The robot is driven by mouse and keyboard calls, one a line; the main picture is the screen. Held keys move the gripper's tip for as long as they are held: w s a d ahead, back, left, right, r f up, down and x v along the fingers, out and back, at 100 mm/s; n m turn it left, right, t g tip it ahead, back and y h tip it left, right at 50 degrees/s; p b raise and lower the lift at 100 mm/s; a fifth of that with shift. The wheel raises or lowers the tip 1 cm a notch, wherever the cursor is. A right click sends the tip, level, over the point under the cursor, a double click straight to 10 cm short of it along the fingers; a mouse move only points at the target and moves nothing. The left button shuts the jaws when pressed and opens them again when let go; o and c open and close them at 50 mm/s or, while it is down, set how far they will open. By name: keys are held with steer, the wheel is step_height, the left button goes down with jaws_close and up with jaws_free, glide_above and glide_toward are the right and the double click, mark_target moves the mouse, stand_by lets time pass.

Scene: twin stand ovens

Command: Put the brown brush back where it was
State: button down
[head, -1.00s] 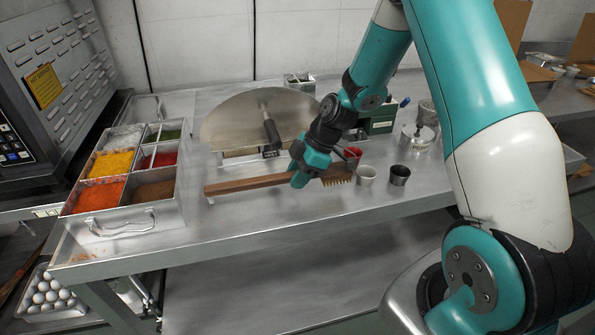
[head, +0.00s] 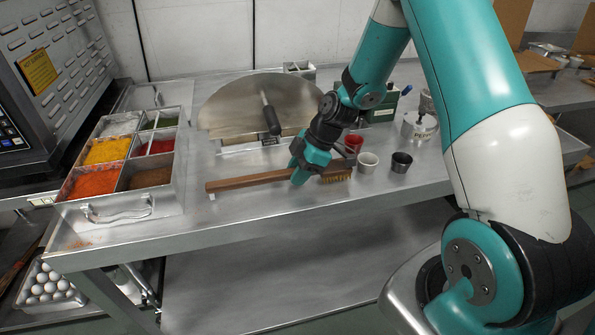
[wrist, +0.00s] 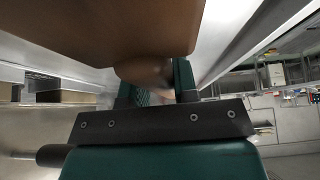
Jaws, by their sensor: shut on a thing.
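In the wrist view the brown wood (wrist: 130,30) fills the upper part, close to the jaws (wrist: 160,85). The gripped part is mostly hidden.
A topping box (head: 120,165) with several compartments stands left. Red (head: 353,143), white (head: 367,162) and dark (head: 401,161) cups stand close to the right of the bristles. The table front is clear.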

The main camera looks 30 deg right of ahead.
steer(key=shift+f, duration=0.4)
steer(key=c, duration=0.8)
jaws_free()
steer(key=shift+r, duration=0.1)
steer(key=b+v, duration=0.1)
steer(key=v, duration=1.6)
steer(key=s+a+r+m, duration=0.1)
steer(key=s+a+r, duration=0.15)
steer(key=a, duration=0.25)
steer(key=s+a+r+m+g, duration=0.1)
steer(key=s+a+r, duration=0.1)
steer(key=s+a, duration=0.3)
steer(key=s+a+r+m, duration=0.1)
steer(key=s+a+r, duration=0.1)
steer(key=a, duration=0.4)
steer(key=s+a+r+m+h, duration=0.1)
steer(key=s+a+m, duration=0.3)
steer(key=s, duration=0.7)
steer(key=shift+s+a+g+h+p, duration=0.15)
steer(key=shift+a+g+h+p, duration=0.2)
steer(key=shift+a, duration=0.75)
